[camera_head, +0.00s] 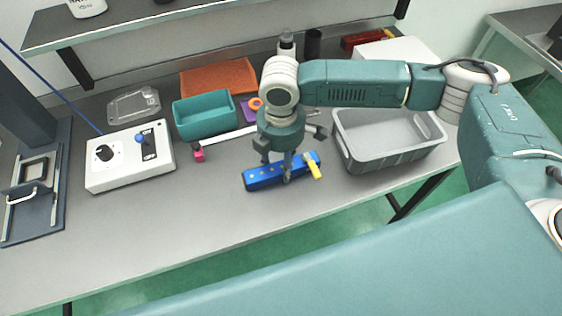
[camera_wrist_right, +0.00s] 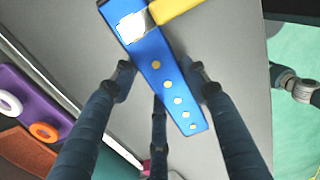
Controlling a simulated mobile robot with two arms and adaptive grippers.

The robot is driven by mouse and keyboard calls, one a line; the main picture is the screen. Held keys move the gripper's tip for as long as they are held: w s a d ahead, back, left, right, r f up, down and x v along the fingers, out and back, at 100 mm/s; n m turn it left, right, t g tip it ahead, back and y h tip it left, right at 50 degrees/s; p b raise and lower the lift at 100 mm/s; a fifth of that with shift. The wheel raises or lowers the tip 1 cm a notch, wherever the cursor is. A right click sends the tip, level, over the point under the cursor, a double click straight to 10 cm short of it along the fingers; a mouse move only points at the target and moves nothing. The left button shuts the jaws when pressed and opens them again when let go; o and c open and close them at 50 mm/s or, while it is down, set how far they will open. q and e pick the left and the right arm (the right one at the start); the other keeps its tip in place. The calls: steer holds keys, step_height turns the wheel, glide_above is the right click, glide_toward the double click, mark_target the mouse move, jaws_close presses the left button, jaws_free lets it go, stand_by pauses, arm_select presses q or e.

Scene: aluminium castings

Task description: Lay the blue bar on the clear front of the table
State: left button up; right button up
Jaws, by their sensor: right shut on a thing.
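The blue bar (camera_head: 262,177), with a row of small light dots, is over the front part of the grey table (camera_head: 215,215). My right gripper (camera_head: 287,174) comes down from above and is shut on the bar near its middle. In the right wrist view the bar (camera_wrist_right: 158,60) runs between the fingers. A yellow piece (camera_head: 313,166) crosses the bar near its right end; I cannot tell whether it is joined to it. I cannot tell whether the bar touches the table. My left gripper is not in view.
A grey bin (camera_head: 388,158) stands right of the bar. Behind are a teal bin (camera_head: 203,128), an orange tray (camera_head: 217,76) and a pale strip with a pink end (camera_head: 198,153). A white control box (camera_head: 130,170) stands left. The front table strip between box and bar is clear.

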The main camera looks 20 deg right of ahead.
mark_target(281, 164)
steer(key=shift+f, duration=0.1)
steer(key=o, duration=1.3)
steer(key=shift+o, duration=0.2)
step_height(281, 164, up, 12)
steer(key=b, duration=0.1)
steer(key=shift+r, duration=0.2)
